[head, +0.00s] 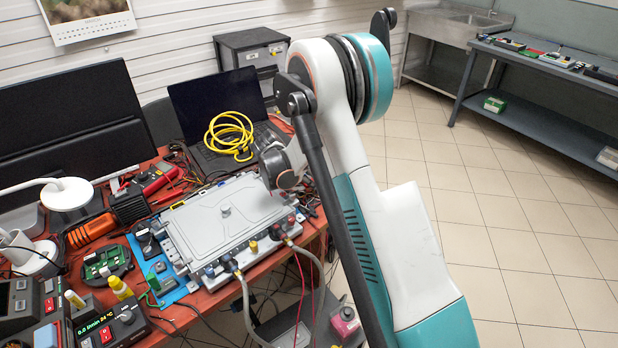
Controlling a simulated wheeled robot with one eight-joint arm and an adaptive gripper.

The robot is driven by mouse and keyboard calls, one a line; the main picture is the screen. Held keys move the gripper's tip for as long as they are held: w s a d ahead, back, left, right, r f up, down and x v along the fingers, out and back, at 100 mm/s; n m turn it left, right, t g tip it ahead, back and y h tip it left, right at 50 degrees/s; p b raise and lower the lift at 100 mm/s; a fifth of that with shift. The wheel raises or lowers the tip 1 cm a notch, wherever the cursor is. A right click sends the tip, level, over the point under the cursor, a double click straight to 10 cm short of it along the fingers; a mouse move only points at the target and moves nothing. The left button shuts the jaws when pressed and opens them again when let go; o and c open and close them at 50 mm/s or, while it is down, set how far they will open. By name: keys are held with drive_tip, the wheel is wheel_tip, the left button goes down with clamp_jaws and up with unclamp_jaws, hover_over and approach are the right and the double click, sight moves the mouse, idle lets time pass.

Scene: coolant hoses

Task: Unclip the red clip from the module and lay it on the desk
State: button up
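The module (205,222) is a grey, flat-lidded box on the red desk (205,300), with a row of small fittings along its front edge. Small red parts (291,220) show at the right end of that row. I cannot tell which of them is the red clip. Grey hoses (247,305) run down from the front fittings. My gripper (272,165) is partly in view above the module's back right corner, beside my arm. It is small and dark here, its fingers are not clear, and I cannot see anything held.
A laptop (190,105) with a coiled yellow cable (228,135) stands behind the module. Tools, a green circuit board (105,262) and instruments (115,325) crowd the desk's left side. A narrow strip of desk in front of the module is partly bare.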

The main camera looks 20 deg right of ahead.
drive_tip(key=shift+r, duration=0.1)
drive_tip(key=v, duration=1.1)
drive_tip(key=shift+a+r, duration=0.25)
drive_tip(key=shift+r, duration=0.05)
drive_tip(key=shift+s, duration=0.15)
